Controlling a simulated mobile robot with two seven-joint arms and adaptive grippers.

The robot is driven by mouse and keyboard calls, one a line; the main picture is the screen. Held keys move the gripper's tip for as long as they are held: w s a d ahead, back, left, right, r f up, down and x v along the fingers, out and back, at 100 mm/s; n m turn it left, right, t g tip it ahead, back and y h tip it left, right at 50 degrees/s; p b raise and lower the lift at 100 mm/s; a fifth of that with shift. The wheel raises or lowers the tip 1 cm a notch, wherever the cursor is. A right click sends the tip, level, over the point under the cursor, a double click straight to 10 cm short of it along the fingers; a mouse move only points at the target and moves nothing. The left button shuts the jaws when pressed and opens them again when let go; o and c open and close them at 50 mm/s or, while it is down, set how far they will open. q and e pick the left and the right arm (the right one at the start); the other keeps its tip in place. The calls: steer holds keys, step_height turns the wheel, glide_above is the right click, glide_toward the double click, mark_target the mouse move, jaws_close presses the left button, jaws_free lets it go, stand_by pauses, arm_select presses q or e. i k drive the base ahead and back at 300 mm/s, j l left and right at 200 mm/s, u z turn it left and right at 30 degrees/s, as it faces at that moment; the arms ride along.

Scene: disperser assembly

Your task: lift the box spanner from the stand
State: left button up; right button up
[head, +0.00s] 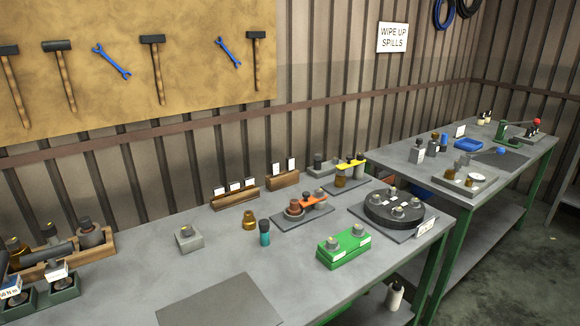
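I cannot tell for certain which object is the box spanner. A small grey block (190,242) with a dark, yellow-topped piece in it stands alone on the near bench. A plate at the back bears a yellow-topped fixture (349,165) with upright cylinders under it. A wooden rack (64,260) at the left holds several dark and amber cylindrical pieces. A teal cylinder with a black top (265,234) stands upright mid-bench. Neither of my grippers is in view.
The near bench (130,285) has a bare grey mat (220,303) in front. A green block (343,252), a black round fixture (393,216) and an orange-handled fixture (303,214) stand toward the right. A second bench (418,178) lies beyond a gap.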

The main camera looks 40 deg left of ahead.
mark_target(54, 271)
steer(key=u, duration=2.6)
steer(key=j+z, duration=0.15)
steer(key=j, duration=0.2)
steer(key=k+j+z, duration=0.15)
steer(key=j, duration=0.15)
steer(key=k+j+z, duration=0.2)
steer(key=i+j, duration=0.1)
steer(key=j, duration=0.05)
